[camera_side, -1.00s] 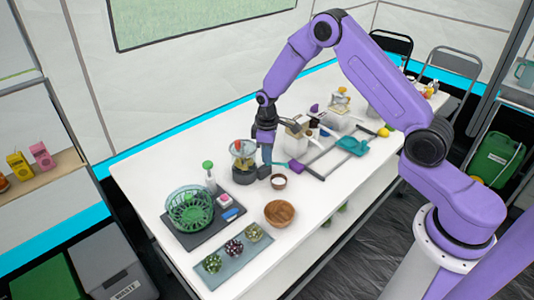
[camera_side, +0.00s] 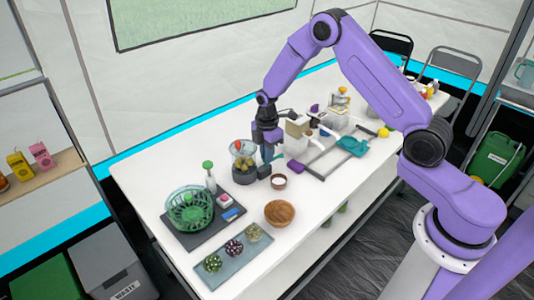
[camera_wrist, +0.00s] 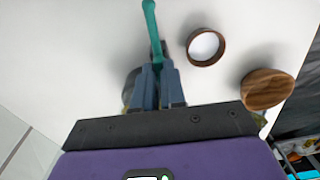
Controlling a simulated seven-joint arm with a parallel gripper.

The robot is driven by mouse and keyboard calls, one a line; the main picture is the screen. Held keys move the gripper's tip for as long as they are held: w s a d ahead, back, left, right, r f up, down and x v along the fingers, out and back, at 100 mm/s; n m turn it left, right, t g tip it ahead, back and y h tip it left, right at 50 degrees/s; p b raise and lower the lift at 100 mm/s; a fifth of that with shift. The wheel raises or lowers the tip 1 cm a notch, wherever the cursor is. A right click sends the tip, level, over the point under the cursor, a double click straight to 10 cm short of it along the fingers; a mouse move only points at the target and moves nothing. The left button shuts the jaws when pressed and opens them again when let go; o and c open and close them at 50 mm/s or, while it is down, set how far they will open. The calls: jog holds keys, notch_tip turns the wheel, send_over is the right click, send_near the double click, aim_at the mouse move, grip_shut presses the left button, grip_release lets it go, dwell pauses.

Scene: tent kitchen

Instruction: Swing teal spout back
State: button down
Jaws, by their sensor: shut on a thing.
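The teal spout (camera_wrist: 151,22) is a slim bar running up from between my fingers in the wrist view. Its free end is a little right of my gripper in the side view (camera_side: 279,156). My gripper (camera_wrist: 159,78) is shut on the spout, with a finger on each side of it. In the side view my gripper (camera_side: 265,160) points down, just right of a clear jar with fruit (camera_side: 243,154) on a dark base (camera_side: 244,176). The base shows partly behind the fingers in the wrist view. The spout's attached end is hidden.
A green basket (camera_side: 189,206) is at the left. A grey frame (camera_side: 318,160) with a teal item (camera_side: 353,145) lies right. Bare white table lies behind the jar.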

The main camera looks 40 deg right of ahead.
jog(key=shift+n, duration=0.5)
jog(key=c, duration=1.5)
grip_release()
notch_tip(320, 180, up, 18)
jog(key=shift+f, duration=0.25)
